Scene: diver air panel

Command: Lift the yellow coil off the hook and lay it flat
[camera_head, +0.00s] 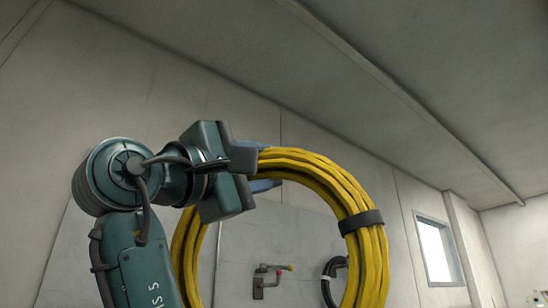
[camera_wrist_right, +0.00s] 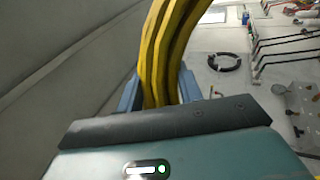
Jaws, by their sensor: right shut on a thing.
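The yellow coil (camera_head: 372,235) is a thick ring of hose with a dark band (camera_head: 361,221) around its right side. It hangs upright in the head view, and its lower part is cut off by the picture edge. My right gripper (camera_head: 268,167) is shut on the coil's upper left part, with blue fingers on either side of the strands. The right wrist view also shows the yellow strands (camera_wrist_right: 163,60) between the two blue fingers (camera_wrist_right: 158,92). No hook is seen touching the visible part of the coil. My left gripper is out of view.
A black coil (camera_head: 333,278) hangs on the panel (camera_head: 300,235). The right wrist view shows several dark bent rods (camera_wrist_right: 285,42) with red tips. A window (camera_head: 436,250) is at right.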

